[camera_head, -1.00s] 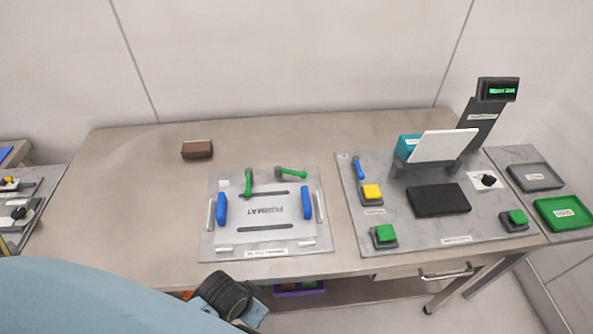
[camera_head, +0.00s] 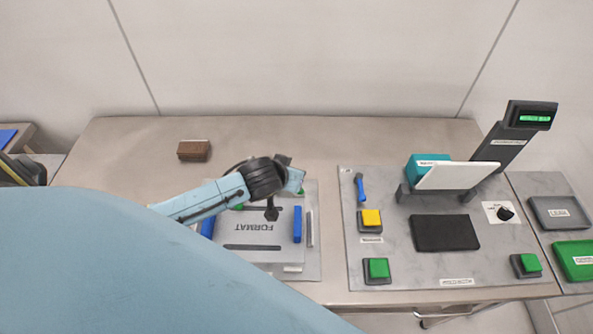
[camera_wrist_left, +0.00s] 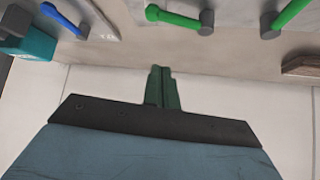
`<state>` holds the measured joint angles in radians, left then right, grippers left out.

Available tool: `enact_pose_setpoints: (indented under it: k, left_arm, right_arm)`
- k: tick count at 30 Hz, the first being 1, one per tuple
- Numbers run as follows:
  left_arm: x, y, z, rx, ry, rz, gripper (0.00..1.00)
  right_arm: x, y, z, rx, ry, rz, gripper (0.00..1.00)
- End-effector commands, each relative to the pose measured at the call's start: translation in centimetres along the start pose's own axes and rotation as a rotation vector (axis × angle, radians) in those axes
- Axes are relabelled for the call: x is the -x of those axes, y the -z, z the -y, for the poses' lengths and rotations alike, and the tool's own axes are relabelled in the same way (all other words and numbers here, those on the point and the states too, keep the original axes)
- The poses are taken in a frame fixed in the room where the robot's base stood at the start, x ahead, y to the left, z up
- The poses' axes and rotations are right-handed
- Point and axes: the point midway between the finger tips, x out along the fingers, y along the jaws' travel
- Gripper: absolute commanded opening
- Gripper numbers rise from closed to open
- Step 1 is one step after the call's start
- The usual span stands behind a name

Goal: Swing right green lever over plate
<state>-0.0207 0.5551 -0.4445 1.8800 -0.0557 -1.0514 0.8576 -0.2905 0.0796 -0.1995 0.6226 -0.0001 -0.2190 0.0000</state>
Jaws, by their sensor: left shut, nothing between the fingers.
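The format plate (camera_head: 254,262) lies on the table in the head view, with a blue block at each side. My left arm crosses its far edge and hides most of the two green levers. In the left wrist view, which shows the scene upside down, the right green lever (camera_wrist_left: 178,18) lies at top centre, with its dark pivot. The left green lever (camera_wrist_left: 290,13) is at top right. My left gripper (camera_wrist_left: 163,70) is shut and empty, apart from both levers in the picture. Its fingertips are hard to make out in the head view. My right gripper is not in view.
A brown block (camera_head: 194,151) lies at the back left. A grey panel (camera_head: 400,265) on the right carries a blue lever (camera_head: 360,188), yellow and green buttons, a dark pad (camera_head: 445,232) and a tilted white sheet (camera_head: 457,176). The table's left part is bare.

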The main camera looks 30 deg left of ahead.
Motion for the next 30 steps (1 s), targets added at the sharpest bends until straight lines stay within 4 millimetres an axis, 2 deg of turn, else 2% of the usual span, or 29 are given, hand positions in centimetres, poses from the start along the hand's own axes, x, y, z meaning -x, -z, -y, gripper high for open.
enact_pose_setpoints:
  k: [3, 6, 11, 16, 27, 30]
  left_arm:
    - [0.0, 0.0, 0.0, 0.000, 0.000, 0.000, 0.00]
    - [-0.2, 0.0, 0.0, 0.000, 0.000, 0.001, 0.00]
    - [-1.6, -0.1, 0.0, -0.001, 0.001, 0.002, 0.00]
    - [-4.4, -0.1, 0.0, -0.001, 0.002, 0.002, 0.00]
    - [-10.3, -0.1, 0.0, 0.000, 0.002, 0.001, 0.00]
    - [-8.9, -1.7, 0.0, -0.005, 0.000, 0.005, 0.00]
  right_arm:
    - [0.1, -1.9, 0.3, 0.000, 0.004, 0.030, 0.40]
    - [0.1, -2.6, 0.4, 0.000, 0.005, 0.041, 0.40]
    - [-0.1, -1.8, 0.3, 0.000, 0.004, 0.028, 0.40]
    - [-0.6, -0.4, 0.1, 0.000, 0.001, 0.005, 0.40]
    - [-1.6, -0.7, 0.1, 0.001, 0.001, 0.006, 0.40]
    - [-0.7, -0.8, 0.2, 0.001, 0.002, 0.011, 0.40]
